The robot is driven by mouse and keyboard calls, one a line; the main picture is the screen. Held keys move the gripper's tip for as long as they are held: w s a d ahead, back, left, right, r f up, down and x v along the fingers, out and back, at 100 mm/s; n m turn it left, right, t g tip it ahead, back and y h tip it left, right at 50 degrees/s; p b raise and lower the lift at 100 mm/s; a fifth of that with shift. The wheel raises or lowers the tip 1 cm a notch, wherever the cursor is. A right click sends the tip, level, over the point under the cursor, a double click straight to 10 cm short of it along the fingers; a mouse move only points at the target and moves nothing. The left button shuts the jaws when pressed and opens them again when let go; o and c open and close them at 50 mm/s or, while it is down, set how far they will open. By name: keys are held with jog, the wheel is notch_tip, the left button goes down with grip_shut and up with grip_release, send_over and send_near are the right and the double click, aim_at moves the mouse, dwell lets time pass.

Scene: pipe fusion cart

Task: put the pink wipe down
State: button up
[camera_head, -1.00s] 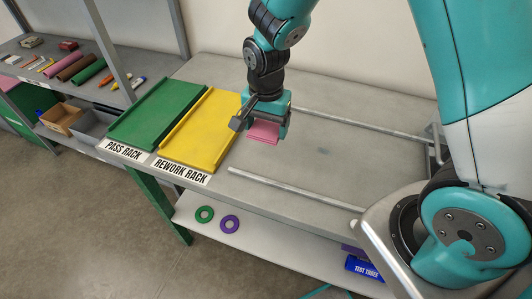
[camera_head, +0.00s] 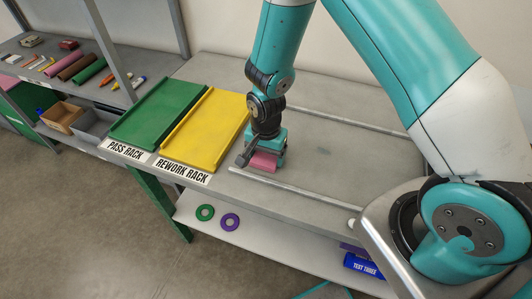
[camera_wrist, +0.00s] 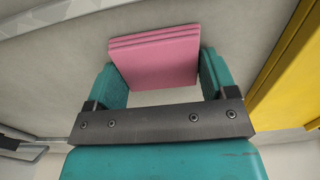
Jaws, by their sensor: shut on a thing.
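The pink wipe (camera_head: 263,162) is a folded, layered pad between the fingers of my gripper (camera_head: 264,158). In the wrist view the pink wipe (camera_wrist: 155,55) spans the gap between the two teal fingers of my gripper (camera_wrist: 163,75), which is shut on it. The gripper points down over the grey cart top, just right of the yellow rework rack (camera_head: 205,130). The wipe is low over the cart top, close to the left end of the front rail. I cannot tell whether it touches the surface.
The green pass rack (camera_head: 158,112) lies left of the yellow one. A front rail (camera_head: 300,186) and a back rail (camera_head: 345,121) run along the cart top, with bare surface between them. The lower shelf holds a green ring (camera_head: 205,212) and a purple ring (camera_head: 229,222).

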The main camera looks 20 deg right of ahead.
aim_at(266, 157)
jog(key=o, duration=1)
jog(key=shift+f, duration=0.1)
jog(key=shift+r, duration=0.55)
notch_tip(266, 157, up, 11)
jog(key=b, duration=0.2)
jog(key=s+a+r+n+y, duration=0.1)
jog(key=s+r+n, duration=0.4)
jog(key=s, duration=0.1)
jog(key=s+a+r+n+y, duration=0.1)
jog(key=s+a+r+n, duration=0.1)
jog(key=s+r+n, duration=0.3)
jog(key=s+a+r+n+y, duration=0.2)
jog(key=s+r+n, duration=0.4)
jog(key=s, duration=0.2)
jog(key=shift+s+r, duration=0.25)
